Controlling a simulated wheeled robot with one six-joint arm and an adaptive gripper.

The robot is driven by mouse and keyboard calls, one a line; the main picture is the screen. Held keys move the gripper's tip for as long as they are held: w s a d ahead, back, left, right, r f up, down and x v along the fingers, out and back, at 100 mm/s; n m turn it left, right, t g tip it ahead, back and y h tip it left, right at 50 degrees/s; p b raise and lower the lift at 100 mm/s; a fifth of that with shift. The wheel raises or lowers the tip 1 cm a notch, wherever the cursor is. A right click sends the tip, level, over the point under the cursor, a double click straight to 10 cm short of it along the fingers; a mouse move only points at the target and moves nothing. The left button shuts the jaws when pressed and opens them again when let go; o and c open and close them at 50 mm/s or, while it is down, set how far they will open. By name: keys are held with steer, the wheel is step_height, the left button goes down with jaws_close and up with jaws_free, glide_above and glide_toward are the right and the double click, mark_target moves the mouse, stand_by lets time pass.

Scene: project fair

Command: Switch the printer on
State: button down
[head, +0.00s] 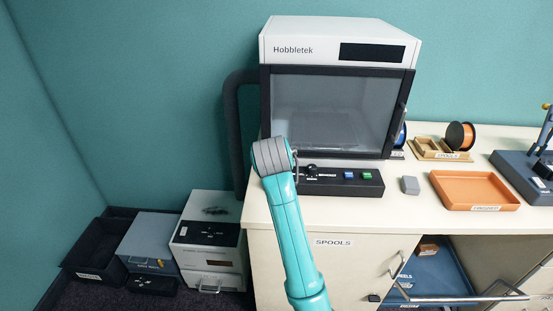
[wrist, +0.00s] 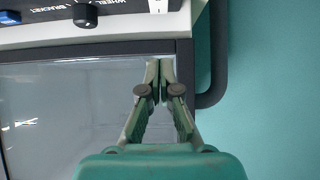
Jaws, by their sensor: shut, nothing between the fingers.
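The printer (head: 285,48), marked Hobbletek, stands on the bench against the wall. Its display (head: 372,52) is dark and its glass door (head: 325,105) is shut. The control strip (head: 330,188) below carries a black knob (head: 311,171), a blue button (head: 348,175) and a green button (head: 367,176). In the wrist view, upside down, the knob (wrist: 85,15) and blue button (wrist: 10,18) show at the top, with a pale part beside them. My gripper (wrist: 160,65) is shut and empty in front of the door's edge; my arm hides it in the head view.
A grey block (head: 410,185) and an orange tray (head: 474,190) lie right of the printer. Spools (head: 460,136) stand behind the tray. A dark hose (head: 231,130) runs down the printer's left side. Below, a cupboard compartment (head: 435,270) is open. Boxes stand on the floor at left.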

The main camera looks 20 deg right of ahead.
steer(key=x, duration=0.5)
steer(key=f, duration=0.1)
steer(key=w+f, duration=0.1)
steer(key=f, duration=0.1)
steer(key=shift+d+f, duration=0.15)
steer(key=shift+w+f, duration=0.1)
steer(key=shift+f, duration=0.5)
steer(key=shift+w+f, duration=0.1)
steer(key=shift+f, duration=0.1)
steer(key=shift+w+d, duration=0.1)
steer(key=shift+w+d+r, duration=0.15)
steer(key=shift+w+d, duration=0.05)
steer(key=shift+w, duration=0.45)
